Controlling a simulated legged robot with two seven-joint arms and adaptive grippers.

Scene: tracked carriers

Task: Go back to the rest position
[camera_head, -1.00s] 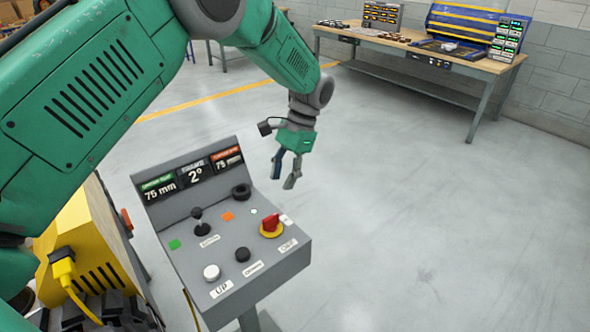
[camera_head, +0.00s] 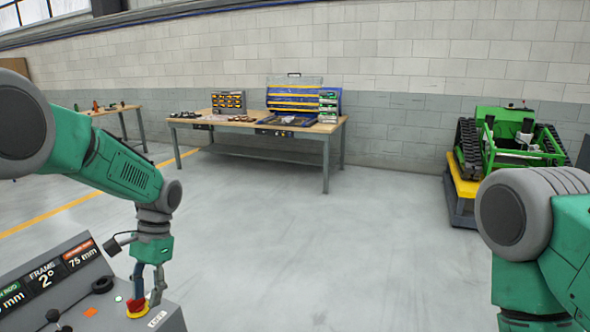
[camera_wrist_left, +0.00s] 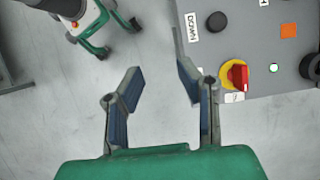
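My left gripper (camera_head: 147,288) hangs fingers down at the lower left of the head view. In the wrist view the left gripper (camera_wrist_left: 158,72) has its two fingers well apart with only floor showing between them, so it is open and empty. The grey control console (camera_head: 62,292) stands at the bottom left, partly cut off. Its red rotary switch on a yellow base (camera_head: 137,306) appears just below the fingers; the same red switch (camera_wrist_left: 236,75) shows right of the fingers in the wrist view. My right arm enters at right; its gripper is out of view.
A workbench (camera_head: 262,128) with organisers and a blue tool case (camera_head: 300,98) stands by the back wall. A smaller table (camera_head: 120,112) is at far left. A green tracked carrier (camera_head: 520,140) sits on a yellow stand (camera_head: 462,185) at right. The middle floor is clear.

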